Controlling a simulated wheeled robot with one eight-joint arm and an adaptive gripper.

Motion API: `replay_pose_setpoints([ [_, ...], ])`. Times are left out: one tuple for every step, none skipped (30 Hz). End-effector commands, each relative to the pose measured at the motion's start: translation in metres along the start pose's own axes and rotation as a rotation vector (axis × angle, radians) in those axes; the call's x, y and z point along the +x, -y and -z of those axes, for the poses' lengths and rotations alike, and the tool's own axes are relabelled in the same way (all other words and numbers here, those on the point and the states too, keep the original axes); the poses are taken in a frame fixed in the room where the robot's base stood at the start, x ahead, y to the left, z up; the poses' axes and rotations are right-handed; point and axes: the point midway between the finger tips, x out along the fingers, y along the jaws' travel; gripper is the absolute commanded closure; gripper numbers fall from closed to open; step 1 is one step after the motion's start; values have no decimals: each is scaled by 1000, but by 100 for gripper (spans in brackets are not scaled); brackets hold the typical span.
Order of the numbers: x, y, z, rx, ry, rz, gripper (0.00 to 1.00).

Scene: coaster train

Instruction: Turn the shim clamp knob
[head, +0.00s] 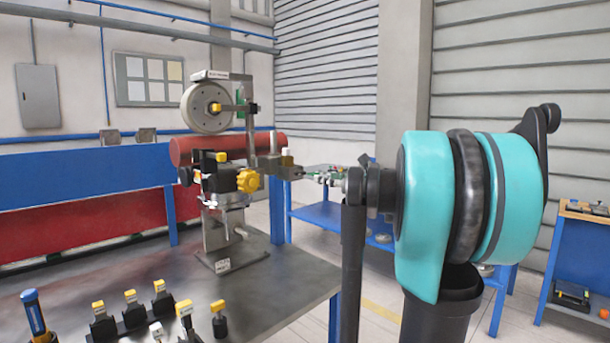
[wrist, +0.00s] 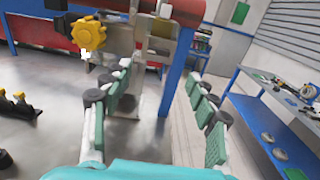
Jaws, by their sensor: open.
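A yellow lobed knob (head: 248,181) sits on the front of a grey upright fixture (head: 222,240) on the metal workbench. I take it to be the shim clamp knob, though no readable label confirms this. In the wrist view the yellow knob (wrist: 86,35) is at the upper left, outside and beyond my left finger. My gripper (head: 318,176) is to the right of the fixture in the head view, apart from the knob. In the wrist view my gripper (wrist: 157,76) has its two green-padded fingers spread wide, with nothing held between them.
A large grey wheel (head: 207,107) is mounted high on the fixture, near a red cylinder (head: 190,149). Several small yellow-topped parts (head: 130,303) stand at the bench front. Blue tables (head: 345,224) stand behind and to the right. The bench's right part is clear.

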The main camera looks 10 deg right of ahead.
Motion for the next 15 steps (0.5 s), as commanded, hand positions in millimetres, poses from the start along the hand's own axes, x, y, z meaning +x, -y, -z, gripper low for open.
replay_pose_setpoints([
  [12, -1, 0, 0, 0, -4, 41],
  [18, -1, 0, -1, 0, -4, 41],
  [26, -1, 0, -1, 0, -4, 41],
  [32, -2, 0, -1, 0, -4, 41],
  [38, -1, 0, -1, -1, -4, 41],
  [46, -1, 0, -1, -1, -4, 41],
  [52, -1, 0, -1, -1, -4, 41],
  [57, -1, 0, -1, -1, -3, 41],
  [65, -1, 0, -1, -1, -4, 41],
  [71, -1, 0, -1, -1, -3, 41],
  [76, -1, 0, -1, -1, -3, 41],
  [83, -1, 0, -2, -1, -3, 41],
  [87, -1, 0, -2, -1, -3, 41],
  [91, -1, 0, -2, -1, -2, 41],
  [97, -1, 0, -2, -1, -2, 41],
])
